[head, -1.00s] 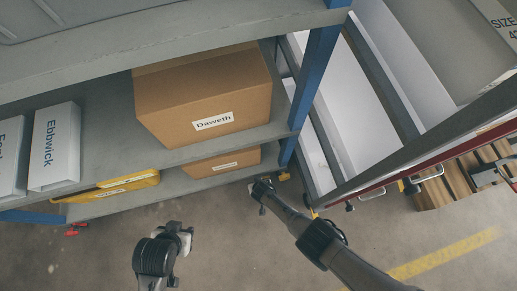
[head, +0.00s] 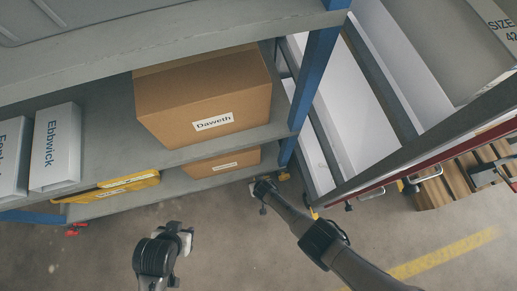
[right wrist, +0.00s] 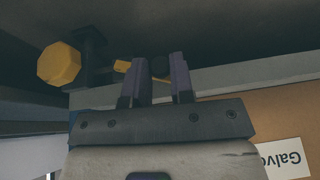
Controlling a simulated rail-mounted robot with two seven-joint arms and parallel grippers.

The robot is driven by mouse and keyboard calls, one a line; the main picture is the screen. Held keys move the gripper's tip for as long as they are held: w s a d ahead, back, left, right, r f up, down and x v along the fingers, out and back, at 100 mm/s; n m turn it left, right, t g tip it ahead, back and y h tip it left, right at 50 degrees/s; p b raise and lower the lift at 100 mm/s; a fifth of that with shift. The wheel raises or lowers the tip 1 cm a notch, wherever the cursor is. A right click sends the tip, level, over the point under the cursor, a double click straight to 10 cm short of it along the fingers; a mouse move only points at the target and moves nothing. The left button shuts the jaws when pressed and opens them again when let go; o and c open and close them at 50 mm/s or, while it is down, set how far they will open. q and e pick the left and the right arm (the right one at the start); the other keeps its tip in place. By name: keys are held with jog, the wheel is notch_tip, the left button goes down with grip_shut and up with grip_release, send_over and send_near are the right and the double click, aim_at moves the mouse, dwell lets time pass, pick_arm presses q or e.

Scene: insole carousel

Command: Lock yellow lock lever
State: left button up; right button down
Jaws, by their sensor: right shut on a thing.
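The yellow lock lever (right wrist: 122,66) shows in the right wrist view as a thin yellow bar beside a dark bracket, reaching to the fingers of my right gripper (right wrist: 160,73). The jaws are shut on the lever, with a little yellow showing between them. A larger yellow eight-sided knob (right wrist: 58,63) is left of the bracket. In the head view my right gripper (head: 260,188) is low by the shelf's corner post, and its fingers are hard to make out. My left gripper (head: 187,241) is over the floor, away from the shelf; its jaw opening is unclear.
A cart with a red edge (head: 435,162) stands at right. The floor in front is clear.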

jog(key=d+y, duration=0.1)
jog(key=y, duration=0.1)
jog(key=d+r+m+y, duration=0.1)
jog(key=y, duration=0.1)
jog(key=r+g+y, duration=0.1)
jog(key=y, duration=0.1)
jog(key=shift+w+d+b, duration=0.3)
jog(key=shift+d, duration=0.1)
dwell(0.4)
jog(key=c, duration=1)
grip_release()
jog(key=shift+a, duration=0.1)
